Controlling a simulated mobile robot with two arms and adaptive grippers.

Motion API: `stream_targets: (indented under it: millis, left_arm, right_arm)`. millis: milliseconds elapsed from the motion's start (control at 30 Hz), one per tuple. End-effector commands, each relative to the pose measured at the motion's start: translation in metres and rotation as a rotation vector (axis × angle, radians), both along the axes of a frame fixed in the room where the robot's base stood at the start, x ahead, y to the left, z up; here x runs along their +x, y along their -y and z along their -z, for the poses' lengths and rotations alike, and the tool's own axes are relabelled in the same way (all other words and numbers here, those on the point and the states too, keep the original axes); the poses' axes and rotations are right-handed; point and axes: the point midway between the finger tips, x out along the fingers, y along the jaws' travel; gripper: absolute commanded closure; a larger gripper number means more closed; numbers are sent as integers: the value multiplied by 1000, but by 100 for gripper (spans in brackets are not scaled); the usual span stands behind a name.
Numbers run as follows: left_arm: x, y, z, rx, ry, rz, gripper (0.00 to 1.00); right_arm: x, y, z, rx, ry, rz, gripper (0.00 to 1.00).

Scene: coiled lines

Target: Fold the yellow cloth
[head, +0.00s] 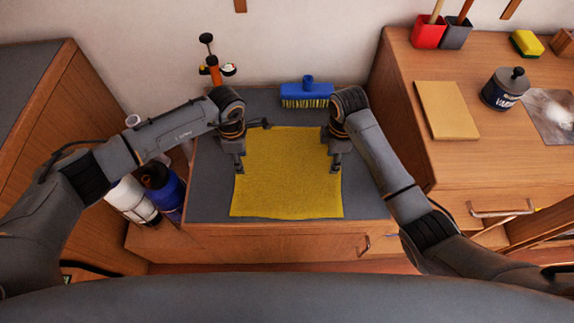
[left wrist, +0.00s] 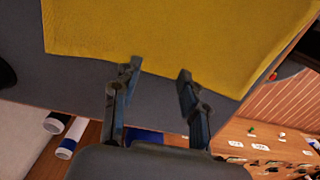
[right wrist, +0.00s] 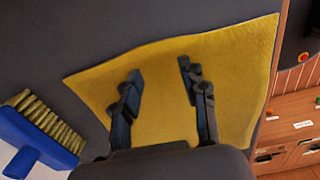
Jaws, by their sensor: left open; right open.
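The yellow cloth (head: 287,190) lies spread flat on the grey top of a low cabinet, its front edge near the cabinet's front. My left gripper (head: 239,170) is over the cloth's left edge, open and empty. In the left wrist view, its fingers (left wrist: 158,72) straddle the edge of the cloth (left wrist: 190,35). My right gripper (head: 335,170) is over the cloth's right edge, open and empty. In the right wrist view, its fingers (right wrist: 160,72) stand over the cloth (right wrist: 165,105). I cannot tell whether the fingertips touch it.
A blue brush (head: 306,93) lies behind the cloth; it also shows in the right wrist view (right wrist: 38,140). An orange tool (head: 214,70) stands at the back left. Bottles (head: 165,192) stand left of the cabinet. A higher wooden counter (head: 470,150) rises on the right.

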Motion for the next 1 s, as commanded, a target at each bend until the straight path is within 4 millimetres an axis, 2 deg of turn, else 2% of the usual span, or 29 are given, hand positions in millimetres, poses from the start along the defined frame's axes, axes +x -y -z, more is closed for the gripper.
stream_targets:
  millis: [100,233,900,1000]
  left_arm:
    - [0,1,13,-1,-2,0,57]
    - [0,0,19,0,0,1,57]
    - [0,0,24,-1,-1,1,57]
    - [-1,0,24,-1,-1,1,65]
  right_arm:
    - [0,0,13,-1,-2,1,57]
    - [0,0,19,-1,0,1,57]
    - [0,0,26,-1,0,0,57]
    - [0,0,26,-1,0,0,65]
